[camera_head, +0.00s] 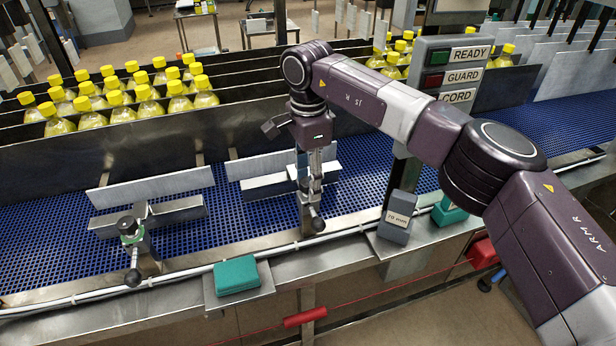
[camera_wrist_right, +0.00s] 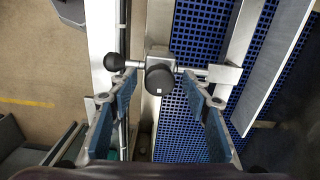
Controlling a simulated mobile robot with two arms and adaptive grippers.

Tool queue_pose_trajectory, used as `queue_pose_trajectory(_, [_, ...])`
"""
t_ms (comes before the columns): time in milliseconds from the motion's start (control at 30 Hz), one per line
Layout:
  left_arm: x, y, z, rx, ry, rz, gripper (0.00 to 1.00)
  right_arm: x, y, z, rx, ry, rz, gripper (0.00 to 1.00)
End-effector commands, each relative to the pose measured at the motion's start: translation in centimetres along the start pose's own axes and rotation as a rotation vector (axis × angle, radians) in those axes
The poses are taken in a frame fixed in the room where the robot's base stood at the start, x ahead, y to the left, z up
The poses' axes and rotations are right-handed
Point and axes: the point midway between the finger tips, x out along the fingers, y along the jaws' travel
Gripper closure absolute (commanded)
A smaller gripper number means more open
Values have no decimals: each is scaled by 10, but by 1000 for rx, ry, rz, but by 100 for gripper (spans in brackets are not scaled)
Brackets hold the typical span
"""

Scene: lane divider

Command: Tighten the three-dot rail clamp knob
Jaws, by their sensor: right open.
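My right gripper (camera_head: 312,178) points down over the right rail clamp in the head view. In the right wrist view its blue-padded fingers (camera_wrist_right: 158,78) are open, one on each side of a dark round clamp knob (camera_wrist_right: 160,79), with gaps between. A small pale mark shows on the knob's top; I cannot make out three dots. A black ball handle (camera_wrist_right: 114,62) sticks out left of that knob. Its ball (camera_head: 318,225) also shows below my gripper in the head view. A second clamp knob (camera_head: 127,224) stands to the left, with a green band under it. My left gripper is out of view.
Metal guide plates (camera_head: 150,187) stand above the blue conveyor belt (camera_head: 220,215). Yellow-capped bottles (camera_head: 120,105) fill lanes behind. A teal box (camera_head: 236,275), a grey block (camera_head: 397,216) and a red cord (camera_head: 350,318) lie along the front. A sign post (camera_head: 445,70) rises behind my right arm.

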Motion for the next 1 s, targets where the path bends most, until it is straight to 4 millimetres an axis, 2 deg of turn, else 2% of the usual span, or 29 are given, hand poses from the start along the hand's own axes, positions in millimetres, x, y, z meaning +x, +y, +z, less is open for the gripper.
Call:
queue_pose_trajectory(333, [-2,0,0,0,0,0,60,6,0,0,0,0,-1,56])
queue_pose_trajectory(700, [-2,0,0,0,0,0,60,6,0,0,0,-1,-1,97])
queue_pose_trajectory(1000, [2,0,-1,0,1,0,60,6,0,0,32,-1,-2,98])
